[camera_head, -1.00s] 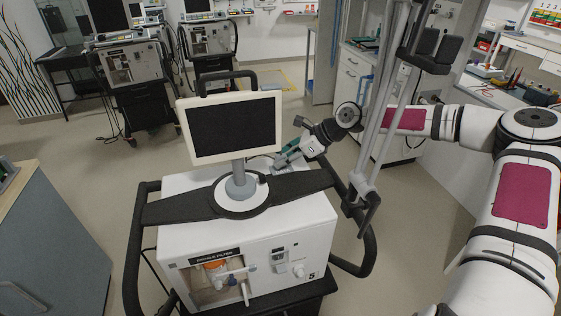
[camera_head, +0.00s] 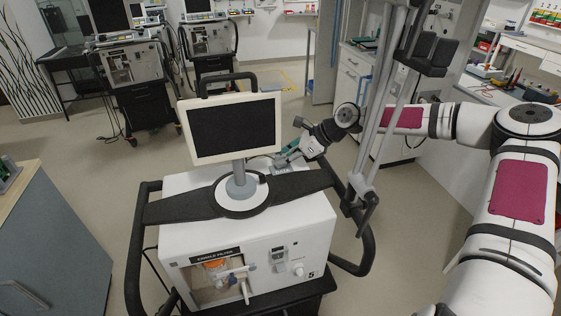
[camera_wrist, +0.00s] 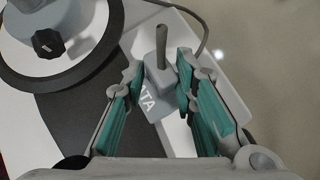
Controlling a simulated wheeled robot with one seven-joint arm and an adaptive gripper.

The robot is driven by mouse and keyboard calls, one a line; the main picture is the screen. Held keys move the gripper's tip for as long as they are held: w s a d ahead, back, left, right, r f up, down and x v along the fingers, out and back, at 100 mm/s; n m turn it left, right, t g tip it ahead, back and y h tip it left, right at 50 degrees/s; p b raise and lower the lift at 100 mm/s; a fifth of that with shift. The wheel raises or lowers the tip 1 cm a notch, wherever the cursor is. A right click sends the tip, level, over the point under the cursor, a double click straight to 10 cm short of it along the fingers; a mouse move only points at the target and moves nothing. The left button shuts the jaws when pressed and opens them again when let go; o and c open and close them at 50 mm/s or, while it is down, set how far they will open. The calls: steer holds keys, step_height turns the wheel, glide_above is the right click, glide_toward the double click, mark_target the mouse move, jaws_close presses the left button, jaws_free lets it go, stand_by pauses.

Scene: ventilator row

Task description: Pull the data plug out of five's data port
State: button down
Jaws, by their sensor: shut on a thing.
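The ventilator marked 5 (camera_head: 250,245) stands in front of me on its cart. In the wrist view, a grey block lettered "ATA", its first letter hidden, is the data port (camera_wrist: 152,103) on top of the machine. The grey data plug (camera_wrist: 160,50) stands up from it, between my fingertips. My gripper (camera_wrist: 161,76) is shut on the plug from both sides. In the head view my gripper (camera_head: 280,161) reaches the top right rear of the machine, behind the screen (camera_head: 233,128). The plug is not clear there, and the seating depth cannot be told.
A thin dark cable (camera_wrist: 204,35) runs near the port. A pole (camera_head: 375,130) and a black side rail (camera_head: 364,245) stand close to my arm at the right. Other ventilators (camera_head: 130,65) stand at the back left. A cabinet (camera_head: 60,240) is at the left.

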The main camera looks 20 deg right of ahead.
steer(key=shift+r, duration=0.25)
steer(key=shift+r+p, duration=1.2)
steer(key=shift+r, duration=1.15)
